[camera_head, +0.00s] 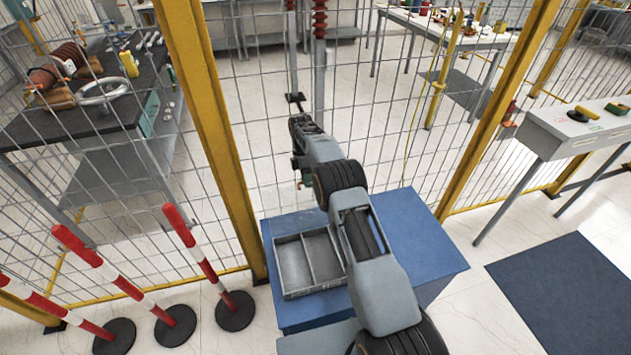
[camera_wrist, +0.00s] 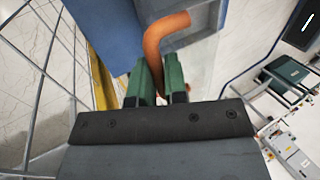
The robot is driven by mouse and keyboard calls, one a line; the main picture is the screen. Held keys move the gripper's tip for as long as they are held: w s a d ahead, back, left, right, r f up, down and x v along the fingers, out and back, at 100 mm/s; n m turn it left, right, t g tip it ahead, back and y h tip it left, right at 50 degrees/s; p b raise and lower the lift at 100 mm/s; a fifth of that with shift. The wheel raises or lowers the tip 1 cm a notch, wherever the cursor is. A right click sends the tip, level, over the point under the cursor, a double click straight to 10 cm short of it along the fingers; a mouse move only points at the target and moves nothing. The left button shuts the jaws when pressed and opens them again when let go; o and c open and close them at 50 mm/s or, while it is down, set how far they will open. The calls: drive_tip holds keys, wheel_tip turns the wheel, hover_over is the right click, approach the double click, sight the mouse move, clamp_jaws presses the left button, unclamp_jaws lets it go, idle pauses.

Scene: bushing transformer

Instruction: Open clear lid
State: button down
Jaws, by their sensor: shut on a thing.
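In the wrist view my gripper (camera_wrist: 155,85) has two green fingers closed on an orange bent rod (camera_wrist: 153,42). The rod runs up from between the fingers and curves to the right at its top. My gripper also shows in the head view (camera_head: 306,181), small and partly hidden by my arm, in front of the mesh fence. I cannot make out the clear lid for certain in either view. What the orange rod is fixed to is not clear.
A blue cabinet (camera_head: 425,235) carries a grey divided tray (camera_head: 309,262) below my arm. A yellow-framed mesh fence (camera_head: 212,130) stands close behind it. Red-and-white posts (camera_head: 195,250) stand at the left. A grey table (camera_head: 570,130) is at the right.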

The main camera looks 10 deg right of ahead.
drive_tip(key=shift+f, duration=0.55)
drive_tip(key=c, duration=1.3)
unclamp_jaws()
drive_tip(key=shift+w, duration=0.15)
drive_tip(key=shift+o, duration=0.7)
drive_tip(key=shift+r, duration=0.25)
drive_tip(key=shift+r, duration=0.25)
wheel_tip(320, 180, up, 2)
drive_tip(key=shift+r, duration=0.2)
drive_tip(key=s+r+b, duration=0.3)
drive_tip(key=s+r, duration=0.7)
drive_tip(key=s, duration=0.4)
drive_tip(key=shift+d+b, duration=0.2)
drive_tip(key=shift+b, duration=0.15)
